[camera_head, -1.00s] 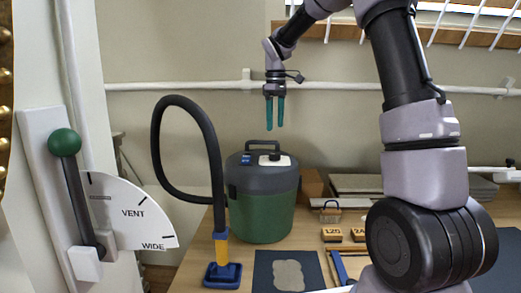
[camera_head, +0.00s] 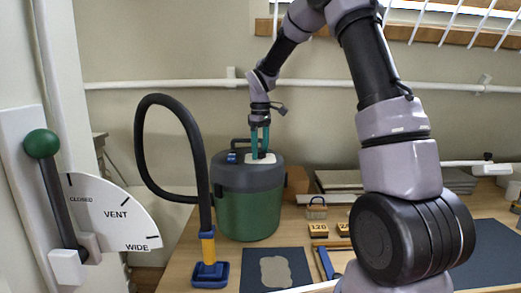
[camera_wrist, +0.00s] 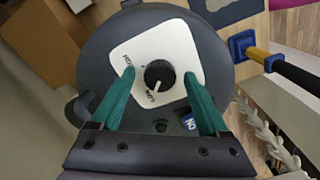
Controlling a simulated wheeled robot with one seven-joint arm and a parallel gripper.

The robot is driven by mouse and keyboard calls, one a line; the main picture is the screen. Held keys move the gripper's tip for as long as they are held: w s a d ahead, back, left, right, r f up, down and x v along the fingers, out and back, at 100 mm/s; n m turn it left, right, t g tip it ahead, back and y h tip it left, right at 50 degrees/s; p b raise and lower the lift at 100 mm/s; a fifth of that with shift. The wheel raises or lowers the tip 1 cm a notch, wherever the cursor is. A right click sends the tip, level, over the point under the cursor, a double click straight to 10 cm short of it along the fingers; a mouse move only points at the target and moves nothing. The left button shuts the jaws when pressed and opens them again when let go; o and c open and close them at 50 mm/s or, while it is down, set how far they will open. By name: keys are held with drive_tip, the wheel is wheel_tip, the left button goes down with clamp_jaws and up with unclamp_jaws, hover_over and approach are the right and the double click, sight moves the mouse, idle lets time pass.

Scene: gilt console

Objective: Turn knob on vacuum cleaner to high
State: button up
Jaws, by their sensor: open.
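The vacuum cleaner (camera_head: 248,212) is a green canister with a dark grey lid, standing on the wooden table. On its lid is a white plate with a round black knob (camera_wrist: 159,74), seen from above in the wrist view. The knob's white mark points toward the LOW label; another label on the left is partly covered by a finger and seems to read HIGH. My gripper (camera_head: 260,155) points down at the lid. In the wrist view its teal fingers (camera_wrist: 160,71) are open, one on each side of the knob, with gaps visible. Fingertip height against the knob is unclear.
A black hose (camera_head: 141,150) loops left of the canister to a blue floor nozzle (camera_head: 210,274). A vent lever (camera_head: 55,190) stands at left. A padlock (camera_head: 316,210) and wooden blocks lie to the right.

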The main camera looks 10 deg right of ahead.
clamp_jaws()
drive_tip(key=shift+m, duration=0.3)
drive_tip(key=m, duration=0.8)
drive_tip(key=shift+m, duration=0.4)
drive_tip(key=m, duration=0.4)
drive_tip(key=shift+m, duration=2.2)
drive_tip(key=shift+a, duration=0.1)
